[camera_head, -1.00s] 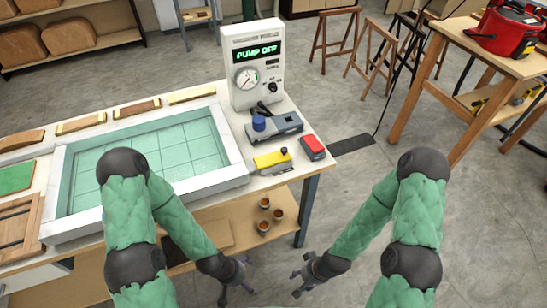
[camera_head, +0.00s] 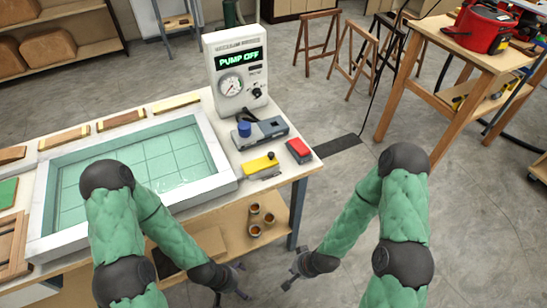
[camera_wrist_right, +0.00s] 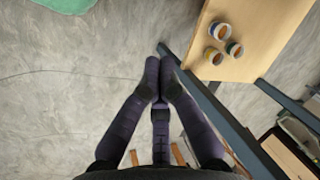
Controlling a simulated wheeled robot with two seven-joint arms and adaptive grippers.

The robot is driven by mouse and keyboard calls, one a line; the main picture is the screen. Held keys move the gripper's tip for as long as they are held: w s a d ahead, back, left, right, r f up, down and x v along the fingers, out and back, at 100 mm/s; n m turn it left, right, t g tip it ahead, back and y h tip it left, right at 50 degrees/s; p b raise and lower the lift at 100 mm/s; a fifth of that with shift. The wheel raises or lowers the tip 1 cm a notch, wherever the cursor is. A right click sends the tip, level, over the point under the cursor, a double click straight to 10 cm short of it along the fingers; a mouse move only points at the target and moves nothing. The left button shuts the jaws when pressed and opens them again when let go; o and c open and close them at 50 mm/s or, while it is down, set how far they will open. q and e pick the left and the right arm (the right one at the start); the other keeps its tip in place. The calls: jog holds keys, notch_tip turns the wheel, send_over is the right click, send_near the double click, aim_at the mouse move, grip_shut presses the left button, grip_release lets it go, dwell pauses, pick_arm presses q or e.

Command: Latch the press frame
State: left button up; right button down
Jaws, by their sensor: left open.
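The press frame (camera_head: 48,205) is a white rectangular rim around a teal gridded bed (camera_head: 150,165), lying flat on the bench at the left of the head view. A yellow block with a small black knob (camera_head: 260,164) sits by its right corner; I cannot tell whether it is the latch. My left gripper (camera_head: 236,284) is open and empty, low in front of the bench.
A control box (camera_head: 236,70) reading "PUMP OFF" stands behind a grey device with a blue knob (camera_head: 258,132). A red-topped block (camera_head: 299,150) lies near the bench's right edge. Several cups (camera_head: 256,220) stand on the lower shelf.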

aim_at(260, 164)
jog(key=w+r+m+t+h+p, duration=0.35)
jog(key=w+r+m+t, duration=0.7)
jog(key=w+r, duration=0.8)
notch_tip(260, 164, up, 11)
jog(key=m+t+h+p, duration=0.1)
jog(key=m+t+h, duration=0.1)
jog(key=t, duration=0.4)
jog(key=shift+a+m, duration=0.15)
jog(key=shift+m, duration=0.3)
jog(key=w, duration=0.3)
jog(key=w+b, duration=0.1)
jog(key=w, duration=0.2)
jog(key=w+d, duration=0.1)
jog(key=w, duration=0.1)
jog(key=shift+w+r+b, duration=0.2)
jog(key=shift+w+b, duration=0.1)
jog(key=shift+w, duration=0.1)
jog(key=shift+w+a, duration=0.2)
jog(key=shift+w, duration=0.35)
jog(key=shift+s+a+f+b, duration=0.15)
jog(key=shift+s+a+b, duration=0.05)
jog(key=shift+a, duration=0.4)
jog(key=shift+s+a+f+b, duration=0.1)
jog(key=shift+s+a+b, duration=0.05)
jog(key=shift+a, duration=0.4)
jog(key=shift+s+a+f, duration=0.1)
jog(key=shift+s+a, duration=0.1)
jog(key=shift+a, duration=0.35)
